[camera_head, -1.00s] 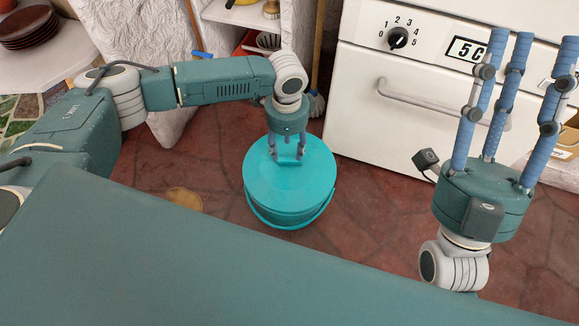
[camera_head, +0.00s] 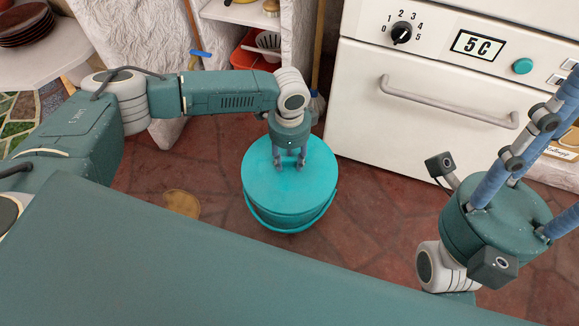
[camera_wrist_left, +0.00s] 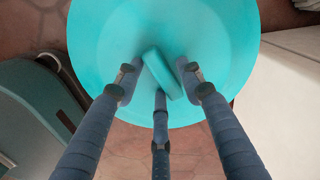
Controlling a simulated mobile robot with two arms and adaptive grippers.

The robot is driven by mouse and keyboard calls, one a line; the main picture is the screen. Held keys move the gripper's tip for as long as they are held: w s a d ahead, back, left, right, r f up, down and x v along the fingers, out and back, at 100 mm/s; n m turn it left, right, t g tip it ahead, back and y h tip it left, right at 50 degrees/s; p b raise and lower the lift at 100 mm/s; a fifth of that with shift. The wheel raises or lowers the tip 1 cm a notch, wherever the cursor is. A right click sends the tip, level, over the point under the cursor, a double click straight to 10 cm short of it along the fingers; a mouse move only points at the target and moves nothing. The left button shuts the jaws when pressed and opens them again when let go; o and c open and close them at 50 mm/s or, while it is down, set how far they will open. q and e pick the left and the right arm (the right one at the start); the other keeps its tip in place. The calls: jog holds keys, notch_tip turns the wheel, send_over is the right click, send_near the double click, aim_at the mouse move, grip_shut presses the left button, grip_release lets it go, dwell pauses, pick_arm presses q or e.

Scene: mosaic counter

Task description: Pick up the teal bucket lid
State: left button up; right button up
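The teal bucket lid (camera_head: 265,180) is a flat round disc lying on the teal bucket (camera_head: 290,219) on the floor. My left gripper (camera_head: 290,163) points down over the lid's far part. In the left wrist view the lid (camera_wrist_left: 215,30) fills the top middle, and its raised bar handle (camera_wrist_left: 160,72) stands between the three fingertips of my left gripper (camera_wrist_left: 164,78). The fingers are spread around the handle, and I see no clear grip on it. My right gripper (camera_head: 540,160) points up at the right, fingers spread and empty, fingertips cut off by the frame.
A white oven (camera_head: 430,125) stands close behind and right of the bucket. A red crate (camera_head: 246,52) sits on a shelf behind. A yellowish round patch (camera_head: 183,202) lies on the floor to the left. The reddish floor around the bucket is mostly clear.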

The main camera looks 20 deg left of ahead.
pick_arm(q)
grip_shut()
jog(key=shift+r, duration=0.1)
